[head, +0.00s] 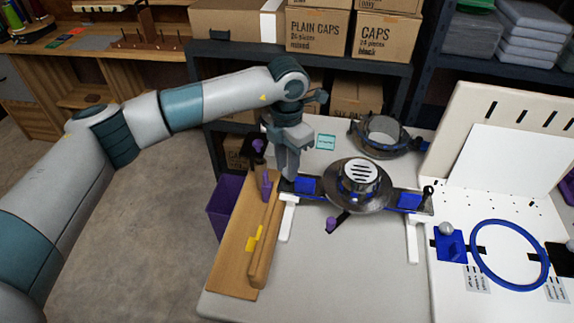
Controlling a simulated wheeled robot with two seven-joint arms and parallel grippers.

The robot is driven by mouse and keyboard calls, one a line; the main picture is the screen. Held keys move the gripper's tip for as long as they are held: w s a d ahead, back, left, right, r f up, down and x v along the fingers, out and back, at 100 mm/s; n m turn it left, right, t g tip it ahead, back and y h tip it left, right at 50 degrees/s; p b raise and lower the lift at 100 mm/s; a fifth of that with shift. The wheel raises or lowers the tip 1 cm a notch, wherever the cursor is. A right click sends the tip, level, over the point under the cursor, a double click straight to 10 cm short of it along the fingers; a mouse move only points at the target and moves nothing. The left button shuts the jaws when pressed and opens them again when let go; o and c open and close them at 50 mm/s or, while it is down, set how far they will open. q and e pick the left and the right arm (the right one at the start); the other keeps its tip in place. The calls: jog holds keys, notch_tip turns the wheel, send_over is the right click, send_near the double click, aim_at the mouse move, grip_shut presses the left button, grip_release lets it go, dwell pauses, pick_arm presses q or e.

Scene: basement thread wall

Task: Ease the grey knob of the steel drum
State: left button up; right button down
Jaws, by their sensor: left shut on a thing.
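The steel drum (345,205) is a round, shiny metal body with a white slotted disc on top. It sits on a dark crossbar with blue blocks and white legs, in the middle of the table. My left gripper (287,180) points down at the left end of this crossbar, beside the left blue block (306,186). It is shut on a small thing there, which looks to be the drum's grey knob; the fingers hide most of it. A dark knob (428,191) stands at the crossbar's right end. My right gripper is not in view.
A purple knob (331,225) is in front of the drum. A wooden board (236,255) with purple and yellow parts lies at left. Another metal ring (385,132) is behind. A blue hoop (508,255) is at right. The front table is clear.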

aim_at(286, 170)
pick_arm(q)
jog(key=shift+r, duration=0.1)
jog(key=o, duration=1.1)
jog(key=shift+c, duration=0.2)
jog(key=shift+w+r, duration=0.1)
jog(key=shift+r, duration=0.2)
notch_tip(286, 170, up, 6)
jog(key=shift+f+p, duration=0.25)
jog(key=shift+p, duration=0.7)
jog(key=shift+a+r, duration=0.1)
jog(key=shift+r, duration=0.85)
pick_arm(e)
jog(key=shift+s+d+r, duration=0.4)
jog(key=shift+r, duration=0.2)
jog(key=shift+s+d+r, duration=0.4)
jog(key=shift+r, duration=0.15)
